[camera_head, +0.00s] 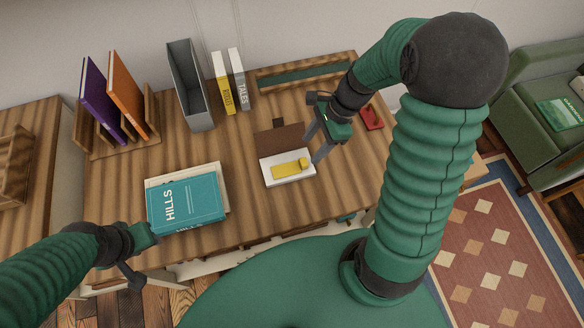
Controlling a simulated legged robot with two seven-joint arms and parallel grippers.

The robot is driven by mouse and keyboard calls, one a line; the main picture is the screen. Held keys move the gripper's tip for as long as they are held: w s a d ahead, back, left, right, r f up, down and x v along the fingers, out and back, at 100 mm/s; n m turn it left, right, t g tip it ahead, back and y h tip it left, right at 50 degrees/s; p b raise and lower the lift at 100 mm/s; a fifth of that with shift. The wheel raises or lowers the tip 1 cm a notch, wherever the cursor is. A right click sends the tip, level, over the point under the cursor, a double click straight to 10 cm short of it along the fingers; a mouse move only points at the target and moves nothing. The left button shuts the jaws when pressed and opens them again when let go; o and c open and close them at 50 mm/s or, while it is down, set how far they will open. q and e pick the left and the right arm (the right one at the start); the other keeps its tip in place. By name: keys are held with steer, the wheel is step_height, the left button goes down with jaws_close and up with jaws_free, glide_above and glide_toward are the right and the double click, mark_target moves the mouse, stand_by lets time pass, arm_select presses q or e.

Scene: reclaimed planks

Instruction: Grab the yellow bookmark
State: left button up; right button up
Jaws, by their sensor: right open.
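The yellow bookmark (286,170) lies flat on a white block or pad (271,182) on the desk, with a small raised yellow part at its right end. My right gripper (313,148) is open and empty, pointing down just beyond and right of the bookmark's raised end. I cannot tell whether a finger touches the white pad. My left gripper (143,262) is low at the left, near the front edge of the desk, close to the teal HILLS book (190,203).
The wooden desk (240,150) also bears a grey holder (190,85), yellow and grey upright books (223,82), a wooden rack with purple and orange books (125,95), a brown panel (278,139) behind the pad, and a red object (371,118) at right.

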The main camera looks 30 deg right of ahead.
mark_target(305, 161)
steer(key=f, duration=0.2)
steer(key=f+b, duration=0.1)
steer(key=f, duration=0.4)
steer(key=shift+w+a+f+b, duration=0.25)
steer(key=shift+w+f+b, duration=0.05)
steer(key=shift+w+f, duration=0.1)
steer(key=shift+w+a+r, duration=0.1)
steer(key=shift+a, duration=0.6)
steer(key=shift+c, duration=0.3)
steer(key=shift+r, duration=0.1)
steer(key=shift+c, duration=1.1)
steer(key=shift+d, duration=0.45)
jaws_close()
arm_select(q)
steer(key=shift+d+f, duration=0.6)
steer(key=shift+f, duration=0.2)
arm_select(e)
steer(key=shift+a, duration=0.1)
